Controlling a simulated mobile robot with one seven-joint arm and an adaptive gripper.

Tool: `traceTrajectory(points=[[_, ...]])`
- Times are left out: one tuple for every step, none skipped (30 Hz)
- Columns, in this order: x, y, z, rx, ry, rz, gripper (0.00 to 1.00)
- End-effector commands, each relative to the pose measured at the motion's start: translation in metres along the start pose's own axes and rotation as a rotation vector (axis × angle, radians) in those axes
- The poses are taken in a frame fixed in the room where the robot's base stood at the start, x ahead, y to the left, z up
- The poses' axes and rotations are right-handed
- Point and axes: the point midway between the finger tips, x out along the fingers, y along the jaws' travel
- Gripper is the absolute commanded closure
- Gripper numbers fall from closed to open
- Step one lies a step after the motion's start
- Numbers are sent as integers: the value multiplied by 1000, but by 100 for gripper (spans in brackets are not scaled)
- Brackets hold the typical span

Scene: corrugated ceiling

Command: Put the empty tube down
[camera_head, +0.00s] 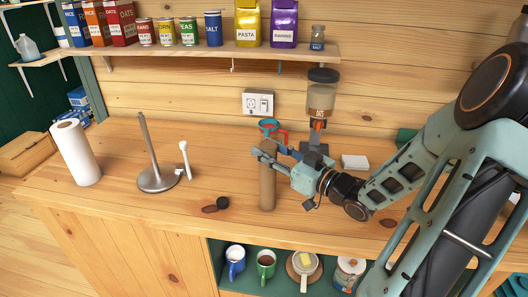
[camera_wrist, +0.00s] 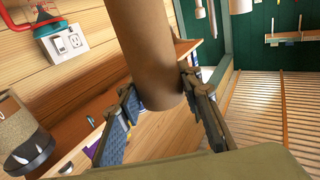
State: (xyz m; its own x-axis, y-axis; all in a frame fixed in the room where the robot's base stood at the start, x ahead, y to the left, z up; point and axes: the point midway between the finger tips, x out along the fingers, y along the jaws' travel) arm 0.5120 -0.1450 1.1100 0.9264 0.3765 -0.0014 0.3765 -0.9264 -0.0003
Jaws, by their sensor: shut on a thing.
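The empty tube (camera_head: 267,188) is a plain brown cardboard cylinder, roughly upright near the front of the wooden counter. My gripper (camera_head: 268,152) is shut on its upper part. In the wrist view the tube (camera_wrist: 150,50) fills the upper middle, between the two fingers of my gripper (camera_wrist: 163,104). I cannot tell whether its lower end touches the counter. A bare metal holder (camera_head: 158,180) with an upright pole stands to the left. A white paper roll (camera_head: 76,153) stands farther left.
The counter (camera_head: 120,200) has free room left of the tube. A grinder-like dispenser (camera_head: 321,105) and red-and-blue item (camera_head: 271,127) are behind. Mugs (camera_head: 236,262) sit on a shelf below.

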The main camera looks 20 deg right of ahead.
Motion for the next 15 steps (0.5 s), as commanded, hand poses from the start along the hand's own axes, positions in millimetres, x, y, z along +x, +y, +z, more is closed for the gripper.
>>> traceTrajectory(points=[[0, 0, -1, 0, 0, 0, 80], [0, 0, -1, 0, 0, 0, 80], [0, 0, -1, 0, 0, 0, 80], [0, 0, -1, 0, 0, 0, 80], [0, 0, -1, 0, 0, 0, 80], [0, 0, 0, 0, 0, 0, 80], [0, 0, 1, 0, 0, 0, 80], [0, 0, 2, 0, 0, 0, 80], [0, 0, 4, 0, 0, 0, 80], [0, 0, 3, -1, 0, 0, 65], [0, 0, 2, -1, 0, 0, 62], [0, 0, 2, -1, 0, 0, 57], [0, 0, 2, -1, 0, 0, 54], [0, 0, 2, -1, 0, 0, 50], [0, 0, 2, -1, 0, 0, 50]])
